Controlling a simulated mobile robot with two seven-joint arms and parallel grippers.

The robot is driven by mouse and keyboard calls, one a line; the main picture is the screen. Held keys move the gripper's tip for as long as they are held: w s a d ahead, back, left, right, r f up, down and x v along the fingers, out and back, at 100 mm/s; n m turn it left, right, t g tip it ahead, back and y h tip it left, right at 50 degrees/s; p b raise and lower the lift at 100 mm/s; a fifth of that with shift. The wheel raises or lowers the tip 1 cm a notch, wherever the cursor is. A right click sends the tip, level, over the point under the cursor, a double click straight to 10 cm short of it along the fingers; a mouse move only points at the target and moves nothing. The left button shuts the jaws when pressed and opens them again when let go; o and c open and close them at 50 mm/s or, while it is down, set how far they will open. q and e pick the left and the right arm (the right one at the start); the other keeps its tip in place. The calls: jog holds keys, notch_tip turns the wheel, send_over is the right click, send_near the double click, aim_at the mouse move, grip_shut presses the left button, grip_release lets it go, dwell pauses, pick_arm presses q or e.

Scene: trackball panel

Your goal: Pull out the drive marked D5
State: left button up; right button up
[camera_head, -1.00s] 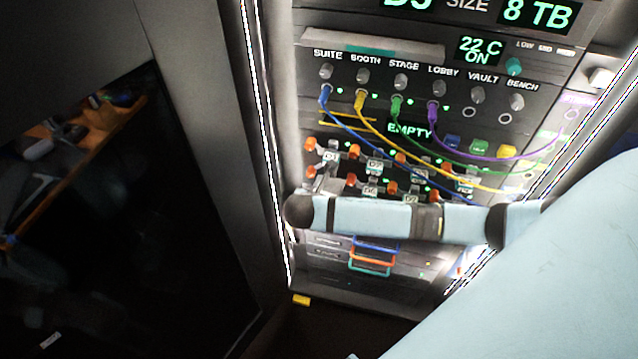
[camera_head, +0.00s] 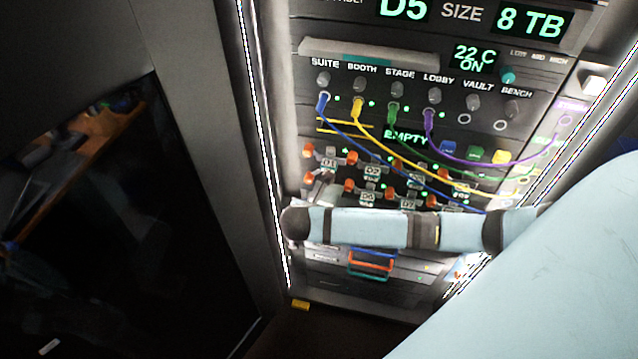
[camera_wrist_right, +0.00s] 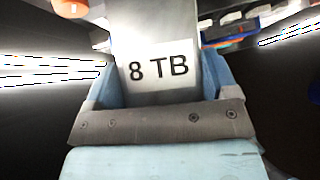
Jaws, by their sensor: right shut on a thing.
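In the right wrist view, my right gripper (camera_wrist_right: 160,84) is shut on a grey drive (camera_wrist_right: 155,28) with a white "8 TB" label; its blue fingers lie on both sides. The drive's D number does not show there. In the head view, the drive rows (camera_head: 371,172) have orange-ended handles and small tags. D1, D2 and D6 can be made out, but a D5 tag cannot. The display (camera_head: 404,9) above reads "D5 SIZE 8 TB". My right arm crosses below the rows, and its gripper cannot be made out there. My left gripper is not in view.
Blue, yellow, green and purple cables (camera_head: 467,161) hang across the panel close above the drives. Coloured handles (camera_head: 371,262) show below my arm. A yellow block (camera_head: 300,305) lies at the panel's foot. A dark glass-like panel (camera_head: 110,220) stands at left.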

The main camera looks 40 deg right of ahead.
jog(key=shift+s+a+p, duration=1.35)
jog(key=shift+a, duration=0.25)
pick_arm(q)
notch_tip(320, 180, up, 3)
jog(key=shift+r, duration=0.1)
